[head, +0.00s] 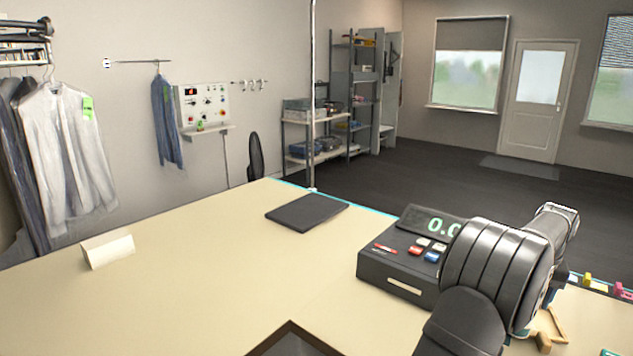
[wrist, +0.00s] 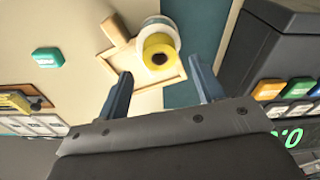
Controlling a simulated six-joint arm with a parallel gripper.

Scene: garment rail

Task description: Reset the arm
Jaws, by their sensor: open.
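My gripper (wrist: 160,95) shows in the wrist view with its two blue-grey fingers spread apart and nothing between them. Beyond the fingertips, a yellow tape roll (wrist: 160,50) and a paler roll behind it sit at a small wooden tray (wrist: 125,66). My arm shows in the head view at the lower right, in front of the black device with a green display (head: 400,270). The gripper's fingers are hidden in the head view.
The pale table (head: 200,270) has a dark pad (head: 307,212) and a folded white card (head: 108,249). A green block (wrist: 47,57) lies left of the tray. Shirts hang on the left rail (head: 25,27). The table's middle is largely clear.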

